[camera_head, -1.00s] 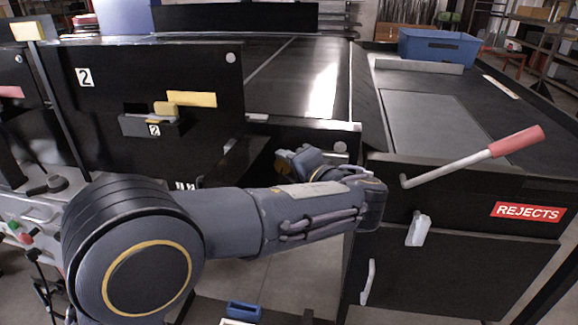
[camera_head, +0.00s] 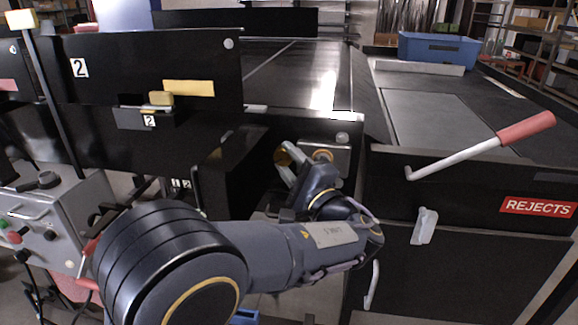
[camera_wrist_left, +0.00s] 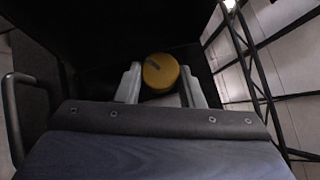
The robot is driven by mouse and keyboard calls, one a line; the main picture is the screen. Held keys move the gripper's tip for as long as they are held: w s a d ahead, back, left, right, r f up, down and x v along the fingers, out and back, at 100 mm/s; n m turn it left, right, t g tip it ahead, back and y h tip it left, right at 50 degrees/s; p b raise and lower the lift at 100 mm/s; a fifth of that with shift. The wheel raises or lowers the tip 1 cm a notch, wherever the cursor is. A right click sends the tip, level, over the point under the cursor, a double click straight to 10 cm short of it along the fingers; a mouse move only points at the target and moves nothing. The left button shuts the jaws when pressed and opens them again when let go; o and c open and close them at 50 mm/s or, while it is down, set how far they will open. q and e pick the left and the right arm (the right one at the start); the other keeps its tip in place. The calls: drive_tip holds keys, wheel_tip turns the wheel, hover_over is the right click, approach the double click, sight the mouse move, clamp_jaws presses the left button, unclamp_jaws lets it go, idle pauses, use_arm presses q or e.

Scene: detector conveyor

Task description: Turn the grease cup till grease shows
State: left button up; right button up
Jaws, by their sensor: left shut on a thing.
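The grease cup is a round yellow cap with a dark mark on its face (camera_wrist_left: 161,72), seen in the left wrist view. In the head view its yellow edge (camera_head: 282,155) shows in the dark recess under the conveyor's end. My left gripper (camera_wrist_left: 160,84) has one pale finger on each side of the cap and is shut on it. In the head view my left gripper (camera_head: 290,158) reaches up into the recess and partly hides the cup. I cannot make out any grease. My right gripper is not in view.
The rejects cabinet (camera_head: 470,255) with a red-handled lever (camera_head: 525,128) stands at the right. A black panel marked 2 (camera_head: 140,68) and a grey control box (camera_head: 60,225) are at the left.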

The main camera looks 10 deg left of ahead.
use_arm(q)
drive_tip(key=shift+f+m+t, duration=0.15)
drive_tip(key=shift+m+t, duration=0.35)
drive_tip(key=shift+m, duration=0.1)
drive_tip(key=o, duration=1)
drive_tip(key=shift+s, duration=0.1)
drive_tip(key=b+v, duration=0.1)
drive_tip(key=v, duration=0.6)
drive_tip(key=shift+s+d+f, duration=0.15)
drive_tip(key=shift+s+d, duration=0.05)
drive_tip(key=shift+d, duration=0.05)
